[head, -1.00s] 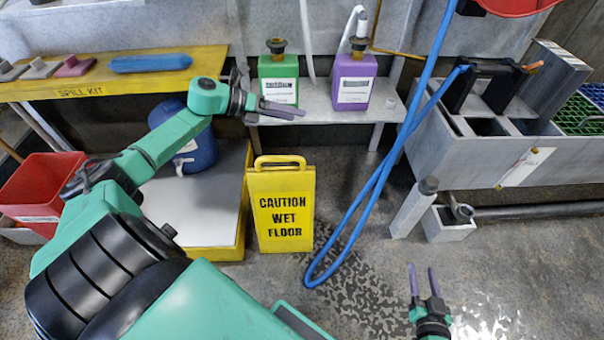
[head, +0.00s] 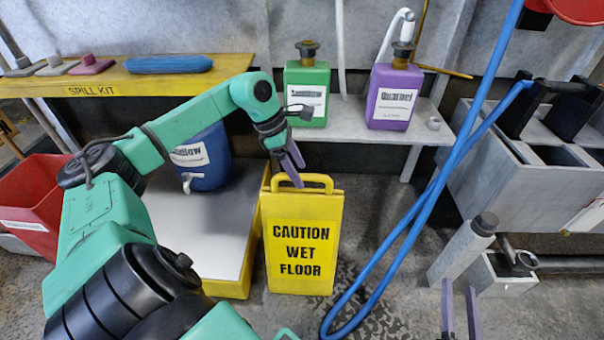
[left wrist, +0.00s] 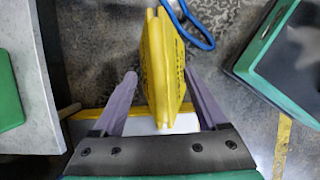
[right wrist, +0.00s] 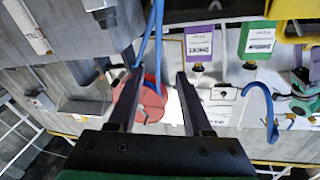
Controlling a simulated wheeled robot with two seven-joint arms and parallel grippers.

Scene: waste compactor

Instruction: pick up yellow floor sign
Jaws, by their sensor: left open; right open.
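The yellow floor sign (head: 303,238) stands upright on the floor in the head view, with black "CAUTION WET FLOOR" lettering and a handle loop on top. My left gripper (head: 291,160) is just above the handle, fingers pointing down. In the left wrist view the sign (left wrist: 162,65) is seen from above, between the two spread fingers of the left gripper (left wrist: 160,90), with gaps on both sides. My right gripper (head: 460,305) is open and empty at the lower right of the head view; its open fingers (right wrist: 157,85) also show in the right wrist view.
A yellow-edged platform (head: 232,292) with a blue container (head: 207,160) stands left of the sign. A blue hose (head: 440,185) hangs to its right. A shelf with green (head: 306,85) and purple (head: 393,95) jugs is behind. Wet floor lies right of the sign.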

